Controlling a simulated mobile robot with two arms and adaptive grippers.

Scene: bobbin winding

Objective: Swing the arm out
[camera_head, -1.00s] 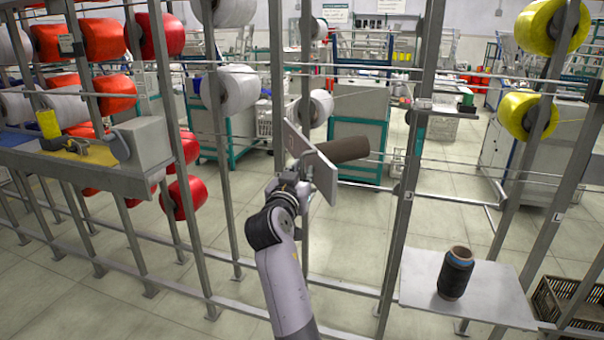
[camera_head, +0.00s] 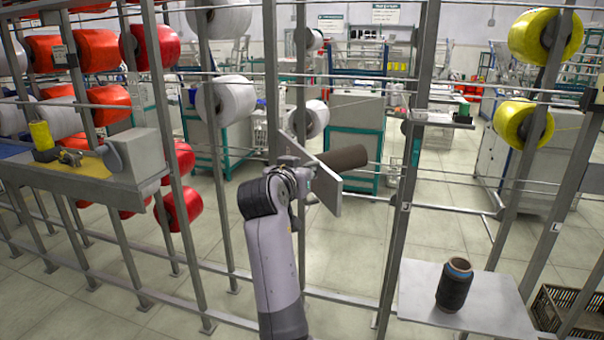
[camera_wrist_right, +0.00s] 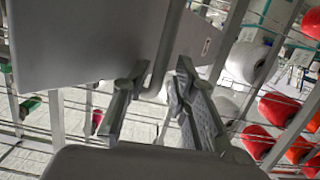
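A grey flat plate (camera_head: 328,188) with a dark brown cylinder (camera_head: 348,157) sticking out to its right is on the rack near the middle of the head view. It looks like the arm. My right gripper (camera_head: 304,168) is close against the plate's near side. In the right wrist view, the plate (camera_wrist_right: 85,40) fills the upper left. The two fingers of my right gripper (camera_wrist_right: 160,75) stand apart, on either side of a bent metal bar (camera_wrist_right: 166,45); I see gaps beside the bar. My left gripper is out of view.
Rack posts (camera_head: 410,165) and thin rods surround the plate. A dark bobbin (camera_head: 455,284) stands on a grey shelf (camera_head: 500,300) at lower right. A bench (camera_head: 85,182) is at left. Red, white and yellow spools hang on the rack. Open floor lies in front.

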